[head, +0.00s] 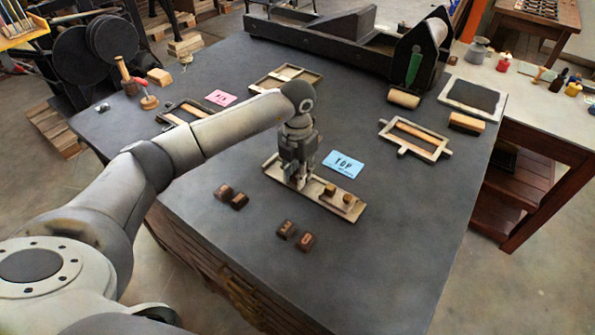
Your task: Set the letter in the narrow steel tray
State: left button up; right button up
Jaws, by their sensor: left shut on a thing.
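The narrow steel tray (316,196) lies slantwise near the middle of the dark table. Two small tan blocks, one (330,190) and another (349,201), sit in its right part. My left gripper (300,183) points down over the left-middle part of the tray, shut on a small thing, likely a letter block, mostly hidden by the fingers. Whether that thing touches the tray floor I cannot tell. Two dark letter blocks (231,197) lie left of the tray, and two more (295,236) lie in front of it. My right gripper is out of view.
A blue card reading "TOP" (344,164) lies just behind the tray, and a pink card (221,98) farther back left. Wooden frames, one (414,140) at right, and a large press (350,45) stand farther back. The front right of the table (400,245) is clear.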

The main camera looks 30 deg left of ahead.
aim_at(297, 175)
pick_arm(q)
jog(key=o, duration=0.8)
jog(key=shift+f, duration=0.1)
jog(key=shift+c, duration=0.2)
notch_tip(297, 175, up, 12)
jog(key=b, duration=0.2)
jog(key=shift+r+b, duration=0.2)
jog(key=shift+b, duration=0.2)
